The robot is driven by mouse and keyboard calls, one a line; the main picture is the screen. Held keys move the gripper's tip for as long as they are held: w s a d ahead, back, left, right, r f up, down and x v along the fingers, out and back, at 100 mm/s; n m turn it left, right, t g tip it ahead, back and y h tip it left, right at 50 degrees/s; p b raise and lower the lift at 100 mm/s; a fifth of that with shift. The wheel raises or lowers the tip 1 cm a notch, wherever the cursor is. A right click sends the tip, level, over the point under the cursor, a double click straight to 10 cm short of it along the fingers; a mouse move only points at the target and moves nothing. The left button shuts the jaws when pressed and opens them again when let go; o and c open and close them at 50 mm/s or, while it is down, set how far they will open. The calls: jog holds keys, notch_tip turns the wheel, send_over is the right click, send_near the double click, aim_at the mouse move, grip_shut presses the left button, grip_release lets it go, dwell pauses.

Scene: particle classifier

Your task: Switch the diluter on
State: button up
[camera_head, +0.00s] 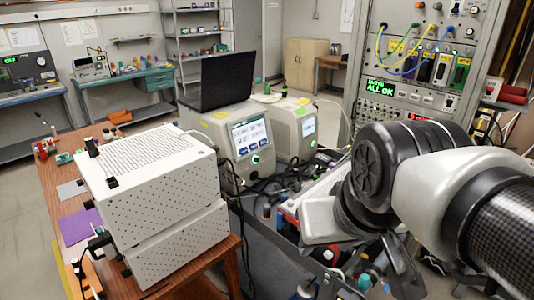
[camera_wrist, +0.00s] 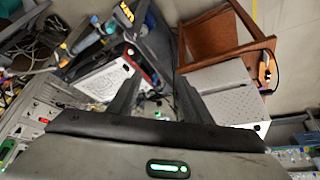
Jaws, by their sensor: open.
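No label marks the diluter, so I cannot tell which device it is. Two stacked white perforated boxes (camera_head: 152,185) stand on the brown table at the left; perforated white casings (camera_wrist: 232,92) also show in the wrist view. A beige instrument with a lit touchscreen (camera_head: 222,140) stands behind them, with a round green-lit button low on its front. A second beige instrument (camera_head: 292,128) with a small screen is to its right. My gripper (camera_wrist: 158,78) is open and empty, apart from these devices. In the head view my arm fills the right side.
A black laptop (camera_head: 222,82) sits on the touchscreen instrument. Cables and tools clutter the space below my arm. A tall rack (camera_head: 425,60) with lit displays and coloured cables stands at the back right. Open floor (camera_head: 30,215) lies to the left of the brown table (camera_head: 62,172).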

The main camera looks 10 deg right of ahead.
grip_shut()
dwell(1.2)
